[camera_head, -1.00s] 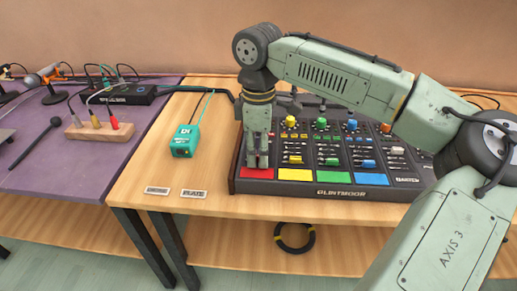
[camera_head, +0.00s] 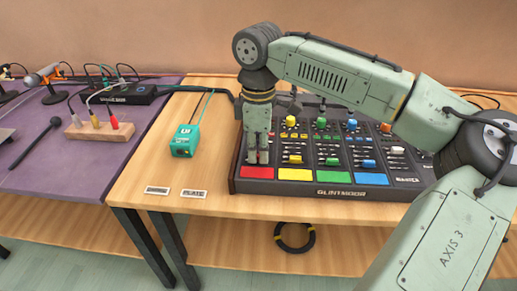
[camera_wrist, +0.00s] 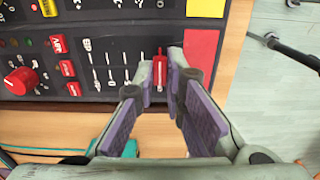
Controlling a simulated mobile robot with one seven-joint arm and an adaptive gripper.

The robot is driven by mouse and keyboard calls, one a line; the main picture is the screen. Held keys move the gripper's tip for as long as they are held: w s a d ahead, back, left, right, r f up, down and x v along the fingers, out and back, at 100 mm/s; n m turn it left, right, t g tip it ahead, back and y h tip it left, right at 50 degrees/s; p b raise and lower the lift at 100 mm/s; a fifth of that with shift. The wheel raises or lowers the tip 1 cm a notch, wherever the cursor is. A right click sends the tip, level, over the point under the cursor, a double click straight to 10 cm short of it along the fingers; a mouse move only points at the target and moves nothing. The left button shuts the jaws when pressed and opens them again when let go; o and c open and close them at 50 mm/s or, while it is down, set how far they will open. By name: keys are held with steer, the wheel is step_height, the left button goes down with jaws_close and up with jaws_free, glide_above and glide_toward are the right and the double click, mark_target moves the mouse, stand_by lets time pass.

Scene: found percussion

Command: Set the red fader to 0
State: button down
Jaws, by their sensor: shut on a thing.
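The red fader (camera_wrist: 159,66) shows in the wrist view, its red cap between my fingertips. My gripper (camera_wrist: 166,76) is shut on it. In the head view my gripper (camera_head: 257,158) points straight down on the mixer (camera_head: 343,188), just behind the red pad (camera_head: 260,173), and hides the fader there. The red pad also shows in the wrist view (camera_wrist: 201,50), beyond the fader. White scale marks run beside the fader's track, but their numbers are too small to read surely.
Yellow (camera_head: 291,159), green (camera_head: 332,162) and blue (camera_head: 369,163) faders stand to the right of my gripper. A teal box (camera_head: 186,140) sits on the table to the left. Bare wood lies between box and mixer.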

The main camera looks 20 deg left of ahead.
steer(key=shift+w+a+r+p, duration=0.2)
steer(key=shift+w+p, duration=0.2)
steer(key=shift+p, duration=0.1)
steer(key=w+p, duration=0.1)
steer(key=w+a+p, duration=0.1)
steer(key=w, duration=0.1)
steer(key=shift+p, duration=0.3)
steer(key=shift+w+f, duration=0.15)
steer(key=shift+w, duration=0.5)
steer(key=c, duration=1.7)
jaws_free()
steer(key=shift+o, duration=0.2)
